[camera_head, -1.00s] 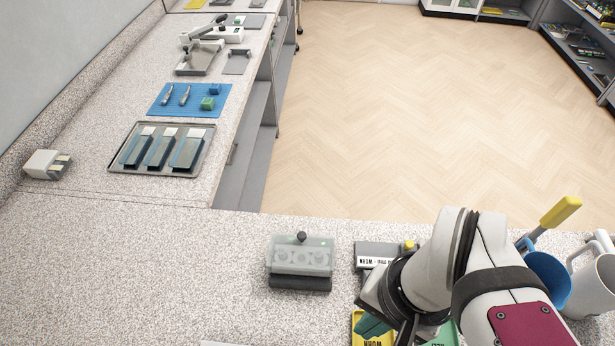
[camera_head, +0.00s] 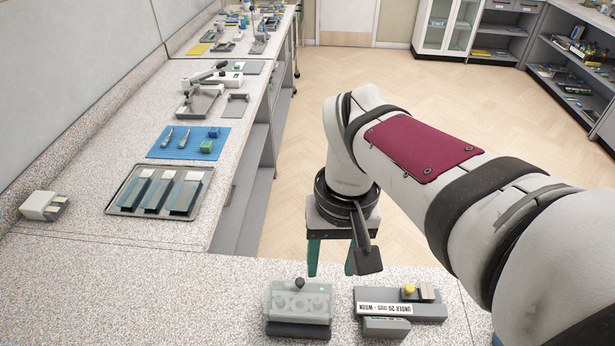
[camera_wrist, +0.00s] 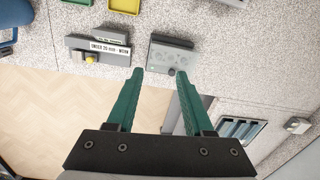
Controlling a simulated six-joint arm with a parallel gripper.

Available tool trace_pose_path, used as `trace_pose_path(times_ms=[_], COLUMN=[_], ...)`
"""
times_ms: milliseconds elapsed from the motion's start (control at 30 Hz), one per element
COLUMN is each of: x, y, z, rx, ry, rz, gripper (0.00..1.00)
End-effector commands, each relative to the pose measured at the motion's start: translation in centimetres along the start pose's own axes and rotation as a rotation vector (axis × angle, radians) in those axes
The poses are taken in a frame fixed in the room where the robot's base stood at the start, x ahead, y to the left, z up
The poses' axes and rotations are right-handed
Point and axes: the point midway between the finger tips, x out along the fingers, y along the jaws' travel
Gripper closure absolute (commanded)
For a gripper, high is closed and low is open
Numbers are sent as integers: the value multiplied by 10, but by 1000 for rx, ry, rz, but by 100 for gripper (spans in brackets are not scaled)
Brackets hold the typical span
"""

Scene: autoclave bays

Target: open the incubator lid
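The incubator is a small dark-based box with a translucent pale lid (camera_head: 299,300) and a dark round knob (camera_head: 300,283) at its far edge. It stands on the near bench, and its lid lies shut; round shapes show faintly through it. In the wrist view the incubator (camera_wrist: 172,56) is just beyond the fingertips, with the knob (camera_wrist: 172,72) between them in the picture. My gripper (camera_head: 331,272) points down with its teal fingers apart, above the bench's far edge, beyond and slightly right of the incubator. It is empty, also in the wrist view (camera_wrist: 160,72).
A metal tray (camera_head: 119,204) of slides and a blue mat (camera_head: 165,151) lie on the left bench. The bench left of the incubator is clear.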

Motion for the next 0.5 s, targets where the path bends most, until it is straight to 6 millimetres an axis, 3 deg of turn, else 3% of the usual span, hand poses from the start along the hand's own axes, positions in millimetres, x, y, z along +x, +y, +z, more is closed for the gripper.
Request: trace_pose_path(times_ms=[33,100,167,333,500], x=[0,-1,0,26,78], y=[-17,-35,-44,-45,-42], z=[-24,-49,-60,-63,-63], rx=[-103,-216,-268,-287,-283], ry=[-2,4,7,5,3], rz=[19,40,51,55,54], gripper=[46,46,46,46,46])
